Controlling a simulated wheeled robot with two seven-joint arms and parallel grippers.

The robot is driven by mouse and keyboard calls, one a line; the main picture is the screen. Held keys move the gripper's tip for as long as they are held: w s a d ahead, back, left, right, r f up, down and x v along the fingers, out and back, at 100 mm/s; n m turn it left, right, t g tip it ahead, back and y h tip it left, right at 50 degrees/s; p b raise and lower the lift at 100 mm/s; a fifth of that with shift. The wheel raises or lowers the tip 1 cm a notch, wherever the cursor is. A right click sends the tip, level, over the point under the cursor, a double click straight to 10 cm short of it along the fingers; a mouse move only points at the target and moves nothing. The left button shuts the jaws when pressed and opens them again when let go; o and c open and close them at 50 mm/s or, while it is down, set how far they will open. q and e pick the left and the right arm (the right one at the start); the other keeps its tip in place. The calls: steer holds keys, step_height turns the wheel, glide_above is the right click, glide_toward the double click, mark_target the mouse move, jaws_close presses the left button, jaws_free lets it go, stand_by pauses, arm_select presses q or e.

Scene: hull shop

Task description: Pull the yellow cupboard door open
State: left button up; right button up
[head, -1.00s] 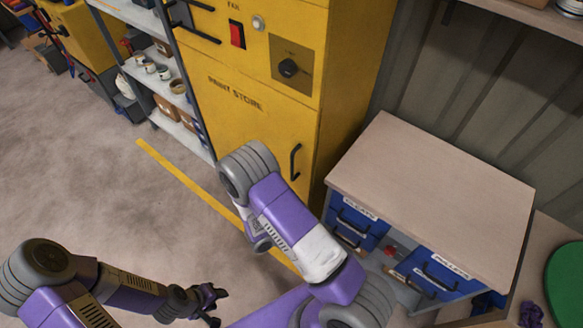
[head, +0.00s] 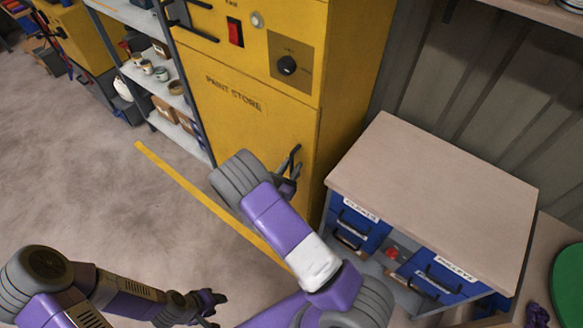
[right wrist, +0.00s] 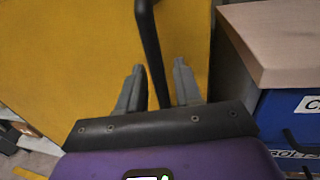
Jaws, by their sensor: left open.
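The yellow cupboard door (head: 235,125), marked PAINT STORE, looks shut in the head view. Its dark bar handle (head: 295,157) is at the door's right side. My right gripper (head: 288,178) is at the handle's lower part, partly hidden by my forearm. In the right wrist view the handle (right wrist: 150,45) runs between the two grey fingers of my right gripper (right wrist: 158,68). The fingers stand apart, with space visible on both sides of the bar. My left gripper (head: 212,303) is open and empty over the floor at the lower left, far from the door.
A wooden-topped cabinet (head: 430,190) with blue drawers stands close to the right of the cupboard. A grey shelf rack (head: 143,72) stands to the left. The grey floor (head: 75,150) in front is clear, with a yellow line (head: 190,190).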

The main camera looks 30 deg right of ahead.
steer(key=shift+d, duration=0.1)
jaws_close()
stand_by(0.3)
